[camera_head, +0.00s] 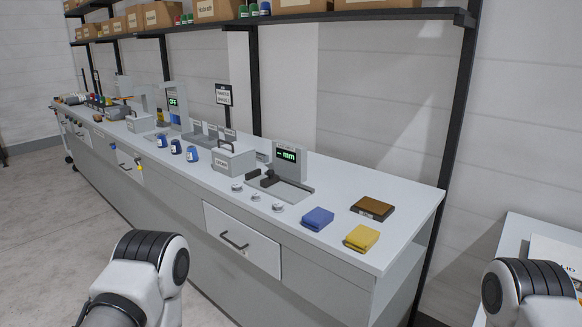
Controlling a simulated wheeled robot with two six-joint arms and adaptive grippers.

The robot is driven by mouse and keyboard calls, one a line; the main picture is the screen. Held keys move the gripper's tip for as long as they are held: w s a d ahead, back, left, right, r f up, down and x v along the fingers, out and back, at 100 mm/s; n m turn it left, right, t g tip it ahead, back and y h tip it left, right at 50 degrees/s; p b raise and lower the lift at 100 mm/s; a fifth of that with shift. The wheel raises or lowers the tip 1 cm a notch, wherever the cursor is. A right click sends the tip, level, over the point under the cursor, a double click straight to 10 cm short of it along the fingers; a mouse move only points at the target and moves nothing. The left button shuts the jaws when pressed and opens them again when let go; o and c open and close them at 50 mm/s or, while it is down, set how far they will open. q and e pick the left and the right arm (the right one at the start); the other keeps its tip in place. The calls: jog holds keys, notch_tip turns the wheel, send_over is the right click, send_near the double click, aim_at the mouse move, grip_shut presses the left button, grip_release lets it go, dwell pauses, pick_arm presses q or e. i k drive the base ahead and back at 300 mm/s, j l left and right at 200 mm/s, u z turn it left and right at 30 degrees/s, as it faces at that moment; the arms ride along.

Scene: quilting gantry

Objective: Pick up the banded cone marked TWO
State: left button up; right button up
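I cannot make out a cone marked TWO at this size. Three small blue pieces with pale fronts stand in a row on the long bench: a left one (162,140), a middle one (176,147) and a right one (192,154). Their markings are too small to read. Small green and blue pieces (265,8) stand on the upper shelf between boxes. Parts of both my arms show at the bottom of the head view, but neither gripper is in view.
The long grey bench (406,234) holds a gauge with a green display (290,156), a lidded grey box (233,160), a blue pad (317,218), a yellow pad (362,238) and a brown block (372,207). Another table (515,240) stands at right. Floor at left (60,220) is clear.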

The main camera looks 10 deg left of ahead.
aim_at(176, 147)
jog(key=i+j+z, duration=0.15)
jog(key=j, duration=0.6)
jog(key=i+j+z, duration=0.15)
jog(key=i+j, duration=0.2)
jog(key=j, duration=0.45)
jog(key=i+j+z, duration=0.1)
jog(key=j, duration=0.65)
jog(key=i+j+z, duration=0.15)
jog(key=j, duration=0.7)
jog(key=i+j+z, duration=0.15)
jog(key=j, duration=0.65)
jog(key=i+j+z, duration=0.15)
jog(key=j, duration=0.7)
jog(key=k+j, duration=0.1)
jog(key=j, duration=0.3)
jog(key=j+z, duration=0.1)
jog(key=j, duration=0.3)
jog(key=k+j, duration=0.2)
jog(key=j, duration=0.25)
jog(key=k+j, duration=0.1)
jog(key=j, duration=0.3)
jog(key=k+j+z, duration=0.1)
jog(key=j, duration=0.3)
jog(key=k+j, duration=0.1)
jog(key=j, duration=0.3)
jog(key=z, duration=0.05)
